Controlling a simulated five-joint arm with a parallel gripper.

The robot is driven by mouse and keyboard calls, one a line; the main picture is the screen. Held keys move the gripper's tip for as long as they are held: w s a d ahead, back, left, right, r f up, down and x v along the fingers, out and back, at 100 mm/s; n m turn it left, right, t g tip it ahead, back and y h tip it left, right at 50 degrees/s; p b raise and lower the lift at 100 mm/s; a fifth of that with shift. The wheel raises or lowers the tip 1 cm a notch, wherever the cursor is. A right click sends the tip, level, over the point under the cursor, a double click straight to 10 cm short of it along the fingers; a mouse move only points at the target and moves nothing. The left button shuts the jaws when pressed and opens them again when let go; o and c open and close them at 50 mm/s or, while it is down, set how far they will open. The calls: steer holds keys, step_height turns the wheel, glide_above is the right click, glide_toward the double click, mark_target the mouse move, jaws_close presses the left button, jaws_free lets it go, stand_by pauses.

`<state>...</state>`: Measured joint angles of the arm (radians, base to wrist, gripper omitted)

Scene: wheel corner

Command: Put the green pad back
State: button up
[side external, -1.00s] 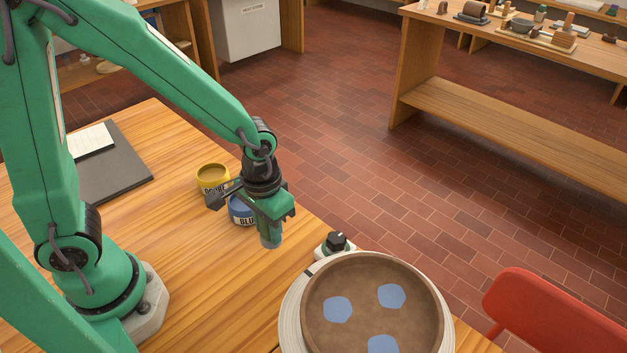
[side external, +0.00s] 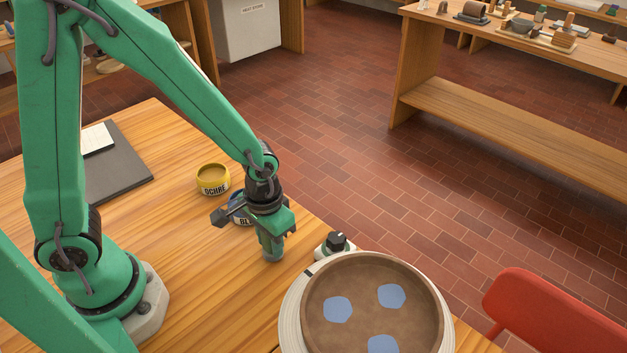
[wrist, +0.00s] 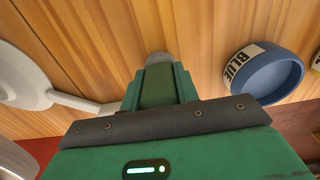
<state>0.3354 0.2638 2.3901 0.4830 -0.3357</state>
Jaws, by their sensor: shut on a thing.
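My gripper (side external: 271,244) is pointing down above the wooden table, between the blue pot and the wheel. It is shut on a small piece, which I take to be the green pad (side external: 272,256). Only its rounded greyish end shows below the fingers; the rest is hidden and its colour is hard to tell. The end also shows beyond my fingertips in the wrist view (wrist: 158,57). I cannot tell whether it touches the table. The blue pot (wrist: 266,78) stands beside my gripper and is partly hidden in the side view. The ochre pot (side external: 212,180) stands behind it.
A brown round dish (side external: 362,312) with three blue patches sits on a pale wheel (side external: 292,318) at the right. A dark knob (side external: 337,242) stands at the wheel's edge. A red chair (side external: 550,312) is beyond the table. The table's middle (side external: 200,270) is clear.

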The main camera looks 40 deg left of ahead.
steer(key=shift+f, duration=0.15)
steer(key=o, duration=1)
steer(key=shift+c, duration=0.2)
steer(key=shift+r, duration=0.2)
steer(key=shift+r, duration=6.05)
steer(key=shift+a, duration=0.1)
